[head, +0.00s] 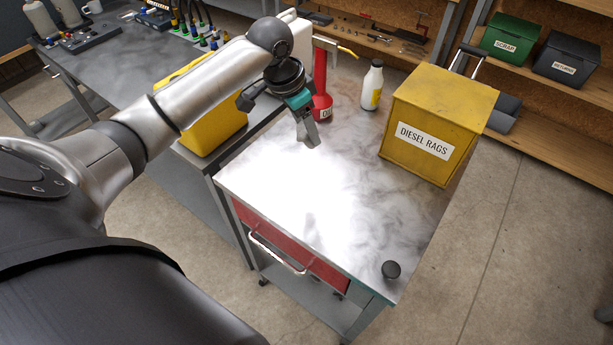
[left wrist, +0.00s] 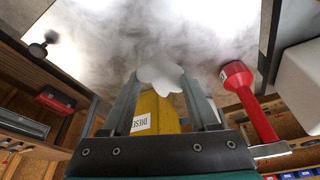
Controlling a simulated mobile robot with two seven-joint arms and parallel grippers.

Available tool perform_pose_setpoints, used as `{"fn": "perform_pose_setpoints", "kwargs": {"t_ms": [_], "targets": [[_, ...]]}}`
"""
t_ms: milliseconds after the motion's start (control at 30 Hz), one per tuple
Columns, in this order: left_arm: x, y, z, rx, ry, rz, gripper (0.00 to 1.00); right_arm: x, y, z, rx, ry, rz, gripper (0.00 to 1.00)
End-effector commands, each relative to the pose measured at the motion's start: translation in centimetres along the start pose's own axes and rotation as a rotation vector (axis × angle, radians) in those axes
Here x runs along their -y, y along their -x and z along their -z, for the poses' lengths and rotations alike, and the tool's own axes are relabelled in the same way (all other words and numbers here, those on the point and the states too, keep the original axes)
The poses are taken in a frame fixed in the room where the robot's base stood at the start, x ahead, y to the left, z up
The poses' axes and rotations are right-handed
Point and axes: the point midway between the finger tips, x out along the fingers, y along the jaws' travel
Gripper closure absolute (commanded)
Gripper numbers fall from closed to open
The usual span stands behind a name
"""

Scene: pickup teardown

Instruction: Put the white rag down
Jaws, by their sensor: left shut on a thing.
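My left gripper (head: 308,138) points down over the pale, smoky-grey top of the cart (head: 400,220), in its back left part. In the left wrist view the gripper (left wrist: 163,88) is shut on the white rag (left wrist: 163,72), a small crumpled white shape between the fingertips. In the head view the rag cannot be told apart from the bright glare on the cart top. Whether the rag touches the top cannot be told. My right gripper is not in view.
A yellow box labelled DIESEL RAGS (head: 437,125), a white bottle (head: 372,88) and a red funnel-like thing (head: 321,85) stand at the cart's back. A black knob (head: 390,269) sits at the front right corner.

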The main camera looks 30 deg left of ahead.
Motion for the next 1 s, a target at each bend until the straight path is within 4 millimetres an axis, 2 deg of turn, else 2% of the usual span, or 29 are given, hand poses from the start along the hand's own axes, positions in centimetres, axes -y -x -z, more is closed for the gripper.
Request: {"fn": "perform_pose_setpoints", "kwargs": {"t_ms": [33, 100, 333, 567, 800, 1000], "targets": [[-0.1, -1.6, -0.7, 0.005, 0.001, -0.004, 0.85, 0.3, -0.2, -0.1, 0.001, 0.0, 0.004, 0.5], [-0.1, -3.5, -1.1, 0.003, 0.002, -0.004, 0.85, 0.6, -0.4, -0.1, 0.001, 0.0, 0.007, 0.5], [-0.1, -8.8, -2.8, 0.001, 0.002, -0.002, 0.85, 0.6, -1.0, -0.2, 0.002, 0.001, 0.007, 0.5], [0.0, -10.9, -3.4, -0.001, -0.001, 0.001, 0.85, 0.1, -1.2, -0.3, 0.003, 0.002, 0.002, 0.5], [-0.1, -14.2, -4.4, 0.0, 0.0, -0.001, 0.85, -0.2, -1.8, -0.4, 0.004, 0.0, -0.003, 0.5], [0.0, -14.8, -4.6, -0.001, -0.003, 0.001, 0.85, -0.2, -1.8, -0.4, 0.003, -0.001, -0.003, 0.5]]}}
